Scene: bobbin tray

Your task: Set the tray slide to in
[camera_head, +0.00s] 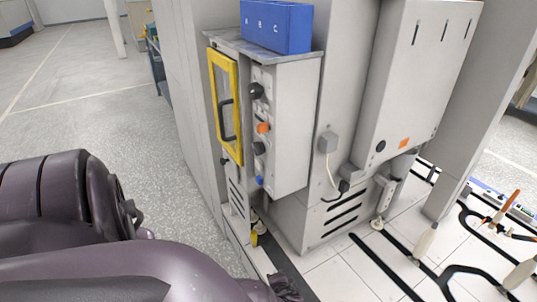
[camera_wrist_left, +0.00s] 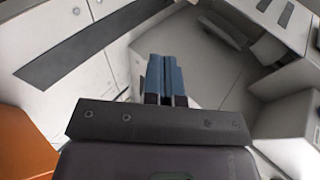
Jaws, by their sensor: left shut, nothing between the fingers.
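No part that I can surely call the tray slide stands out in either view. A blue box (camera_head: 277,26) marked A B C sits on top of a grey cabinet (camera_head: 290,130). The cabinet has a yellow-framed door (camera_head: 212,80) with a black handle, and several knobs beside it. My left arm enters from the left in the head view, and its end shows only partly at the bottom edge. In the left wrist view my left gripper (camera_wrist_left: 165,78) has its blue-grey fingers together, with nothing between them. My right gripper is not in view.
A larger white box (camera_head: 415,75) hangs on the machine to the right of the cabinet. Black lines and several loose tools lie on the pale surface at the right. Grey floor (camera_head: 110,110) is clear at the left. An orange surface (camera_wrist_left: 22,150) shows in the left wrist view.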

